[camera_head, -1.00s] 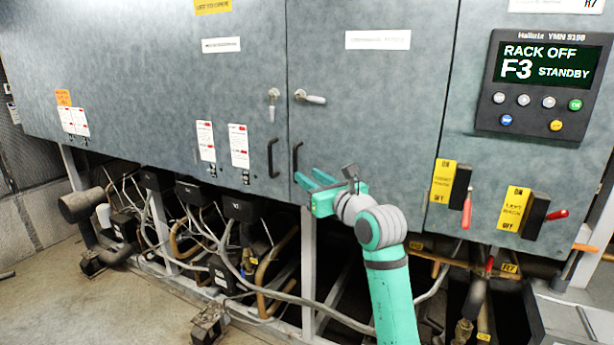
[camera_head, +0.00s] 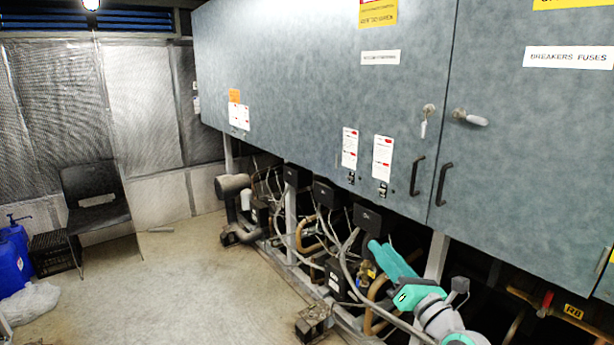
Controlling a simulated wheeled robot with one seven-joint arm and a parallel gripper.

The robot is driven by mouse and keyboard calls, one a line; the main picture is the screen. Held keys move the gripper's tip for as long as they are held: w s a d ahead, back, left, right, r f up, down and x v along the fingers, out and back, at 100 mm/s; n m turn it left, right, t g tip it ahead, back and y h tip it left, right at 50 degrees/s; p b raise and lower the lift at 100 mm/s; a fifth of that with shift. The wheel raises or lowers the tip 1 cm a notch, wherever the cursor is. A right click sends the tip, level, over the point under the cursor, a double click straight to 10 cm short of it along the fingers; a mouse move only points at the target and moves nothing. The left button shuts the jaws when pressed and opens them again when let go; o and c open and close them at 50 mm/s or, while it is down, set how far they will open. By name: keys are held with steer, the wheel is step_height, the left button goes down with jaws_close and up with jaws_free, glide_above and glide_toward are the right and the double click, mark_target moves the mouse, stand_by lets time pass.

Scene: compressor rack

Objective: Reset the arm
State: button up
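My teal arm and gripper (camera_head: 384,254) show at the lower right, in front of the compressor rack's lower frame. The fingers point up and to the left, just below the cabinet's bottom edge. They overlap in this view, so I cannot tell whether they are open or shut. I see nothing held between them. The grey wrist joint (camera_head: 438,318) is at the bottom edge, and the rest of the arm is out of frame.
The blue-grey cabinet (camera_head: 290,85) spans the upper right, with door handles (camera_head: 443,184) above my gripper. Pipes and cables crowd the space beneath. A black chair (camera_head: 97,200) and blue jugs (camera_head: 10,260) stand at left. The floor (camera_head: 190,275) between is largely clear.

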steer(key=s+a+f+m+t+y, duration=0.1)
steer(key=s+a+f+m+t, duration=0.3)
steer(key=s+a+f+m, duration=1.1)
steer(key=s+a+f+m+g+h, duration=0.1)
steer(key=s+f+m, duration=0.5)
steer(key=s, duration=0.6)
steer(key=s+a+f+m+g+h, duration=0.1)
steer(key=s+f+m+g+h, duration=0.3)
steer(key=s, duration=0.8)
steer(key=s+a+f+m+g+h, duration=0.1)
steer(key=s+f+m+g+h, duration=0.1)
steer(key=s+f+m, duration=0.6)
steer(key=s+m+h, duration=0.1)
steer(key=s, duration=0.3)
steer(key=shift+a+m+g, duration=0.3)
steer(key=shift+a+m, duration=0.05)
steer(key=shift+m, duration=0.05)
steer(key=shift+w, duration=0.15)
